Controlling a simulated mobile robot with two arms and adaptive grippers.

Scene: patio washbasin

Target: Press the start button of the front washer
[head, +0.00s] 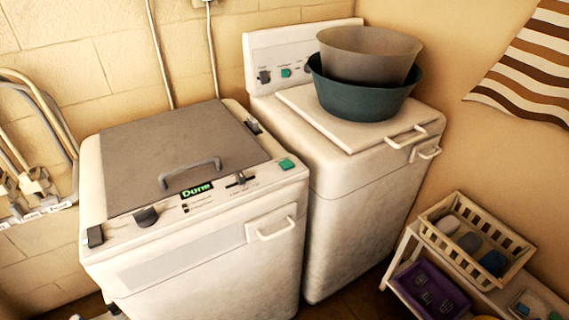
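The nearer washer (200,270) stands at the left centre, a white top-loader with a grey lid (150,150) that is closed and has a grey handle. Its front control strip has a lit green display (197,189) reading "Done", a dark knob (145,217), a slider (240,180) and a green button (287,164) at the right corner. Nothing covers this button. A second white washer (365,190) stands behind to the right, with a green button (285,72) and knobs on its raised back panel. Neither of my grippers can be made out in the head view.
A grey basin (368,50) sits inside a dark teal basin (365,97) on the rear washer's lid. A low shelf (405,245) at lower right holds a slatted basket (515,250) and a purple tray (428,292). Hoses (45,115) hang at the left wall.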

